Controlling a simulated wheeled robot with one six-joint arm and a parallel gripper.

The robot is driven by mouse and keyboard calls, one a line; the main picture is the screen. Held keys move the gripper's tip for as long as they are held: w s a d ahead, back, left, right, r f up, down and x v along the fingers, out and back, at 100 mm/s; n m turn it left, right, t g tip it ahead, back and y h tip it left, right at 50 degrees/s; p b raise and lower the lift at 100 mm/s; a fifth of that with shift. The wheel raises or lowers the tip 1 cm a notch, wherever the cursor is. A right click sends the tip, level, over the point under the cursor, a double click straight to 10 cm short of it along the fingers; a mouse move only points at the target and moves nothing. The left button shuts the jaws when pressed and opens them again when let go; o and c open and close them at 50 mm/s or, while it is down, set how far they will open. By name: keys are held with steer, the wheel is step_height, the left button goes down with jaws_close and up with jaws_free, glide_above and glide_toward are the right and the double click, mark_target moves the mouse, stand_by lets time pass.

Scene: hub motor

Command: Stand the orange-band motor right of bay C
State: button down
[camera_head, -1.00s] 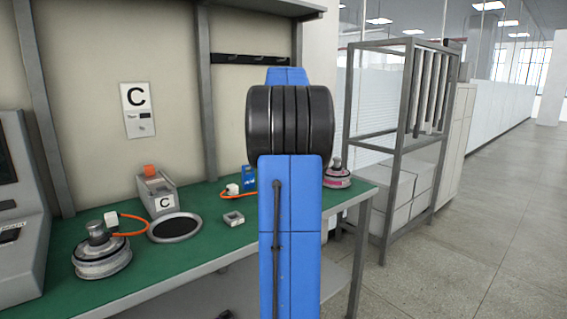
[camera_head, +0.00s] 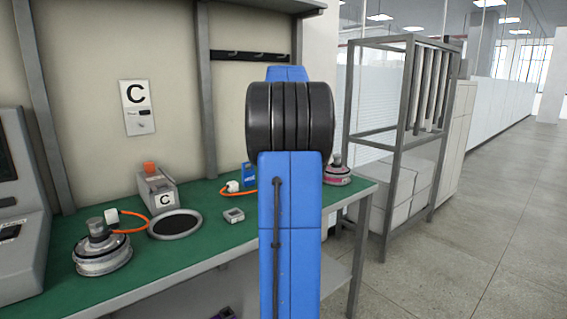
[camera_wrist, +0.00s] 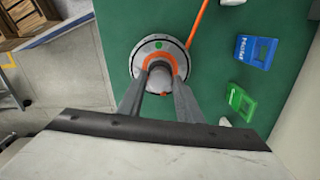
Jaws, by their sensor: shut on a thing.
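In the head view, my blue arm hides the gripper and this motor. The bay C sign (camera_head: 138,107) is on the wall at left. Below it stand a grey box marked C (camera_head: 157,189) and a round dark-centred ring (camera_head: 175,224).
On the green bench (camera_head: 190,256), a motor with an orange cable (camera_head: 101,252) stands left of the ring and a pink-band motor (camera_head: 337,176) stands right of my arm. Blue (camera_wrist: 255,50) and green (camera_wrist: 241,102) items lie beside the held motor.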

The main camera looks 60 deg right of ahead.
steer(key=shift+f, duration=0.4)
stand_by(0.3)
steer(key=c, duration=1.3)
jaws_free()
steer(key=shift+o, duration=0.6)
steer(key=shift+f, duration=0.1)
step_height(320, 180, up, 18)
steer(key=shift+f, duration=0.2)
steer(key=shift+a, duration=0.1)
